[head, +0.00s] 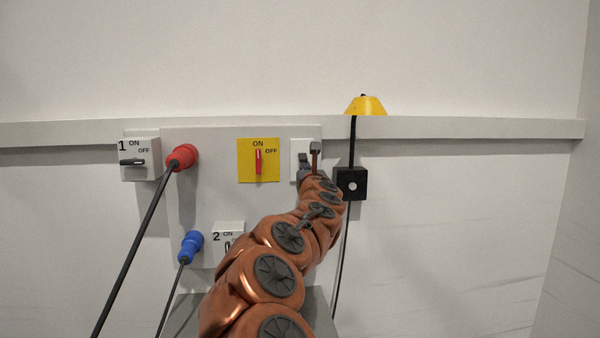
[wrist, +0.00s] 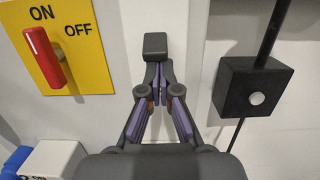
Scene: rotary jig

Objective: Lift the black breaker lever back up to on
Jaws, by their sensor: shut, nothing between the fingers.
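The black breaker lever (wrist: 154,43) shows in the wrist view as a dark block, straight ahead of my fingertips. In the head view the dark lever (head: 303,158) sits on a white plate (head: 296,146), right of the yellow switch panel, partly hidden by my arm. My gripper (wrist: 158,82) is shut and empty, its fingertips together just below the lever block in the wrist view. I cannot tell whether they touch it. In the head view my gripper (head: 308,172) is at the lower part of the white plate, mostly hidden by my wrist.
A yellow panel (head: 258,173) with a red switch is close on the left. A black box with a pale button (head: 352,184) and its cable are close on the right. Red (head: 182,158) and blue (head: 190,245) plugs with cables stick out farther left.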

